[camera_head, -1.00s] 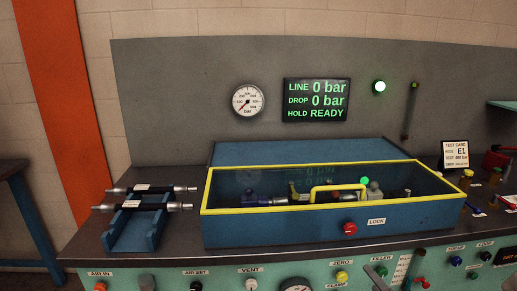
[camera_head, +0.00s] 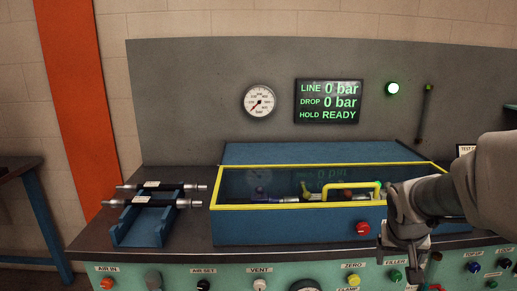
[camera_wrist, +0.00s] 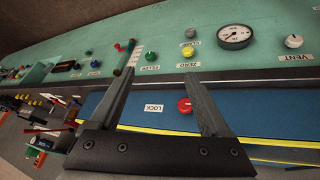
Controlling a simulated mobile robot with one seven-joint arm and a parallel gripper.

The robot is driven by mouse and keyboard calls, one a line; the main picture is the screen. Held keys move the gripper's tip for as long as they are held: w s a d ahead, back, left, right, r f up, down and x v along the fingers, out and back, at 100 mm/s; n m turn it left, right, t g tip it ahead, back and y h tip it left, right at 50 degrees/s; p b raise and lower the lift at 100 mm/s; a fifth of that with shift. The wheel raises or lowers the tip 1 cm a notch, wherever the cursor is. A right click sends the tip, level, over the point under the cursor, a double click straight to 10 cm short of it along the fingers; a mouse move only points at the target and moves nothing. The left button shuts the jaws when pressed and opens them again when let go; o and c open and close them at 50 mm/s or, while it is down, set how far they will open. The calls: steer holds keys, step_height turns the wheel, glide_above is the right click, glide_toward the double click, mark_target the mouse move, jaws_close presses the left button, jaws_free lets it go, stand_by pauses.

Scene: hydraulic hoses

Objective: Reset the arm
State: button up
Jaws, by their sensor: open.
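My gripper (camera_head: 402,262) hangs at the right in the head view, in front of the blue test box (camera_head: 285,228) near its right end. In the wrist view my gripper (camera_wrist: 162,92) has its two dark fingers spread apart with nothing between them. Beyond the fingers are the box's blue front, the red LOCK knob (camera_wrist: 185,106) and the green control panel (camera_wrist: 160,50). The box's yellow-framed clear lid (camera_head: 240,206) is down, with a yellow handle (camera_head: 352,185) on it. My arm hides the right end of the box and part of the bench.
Two hoses lie on a blue rack (camera_head: 142,228) at the left of the bench. The wall display (camera_head: 329,102) reads LINE 0 bar, DROP 0 bar, HOLD READY. Knobs line the front panel.

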steer(key=s+a+r+n+t+y+p, duration=0.1)
steer(key=s+a+r+n+y+p, duration=0.2)
steer(key=s+a+r+p, duration=0.7)
steer(key=s+a+r+n, duration=0.1)
steer(key=s+a+r, duration=0.4)
steer(key=a+r, duration=0.1)
steer(key=shift+s+a+r+y, duration=0.15)
steer(key=shift+s+r+y, duration=0.15)
steer(key=shift+r, duration=0.05)
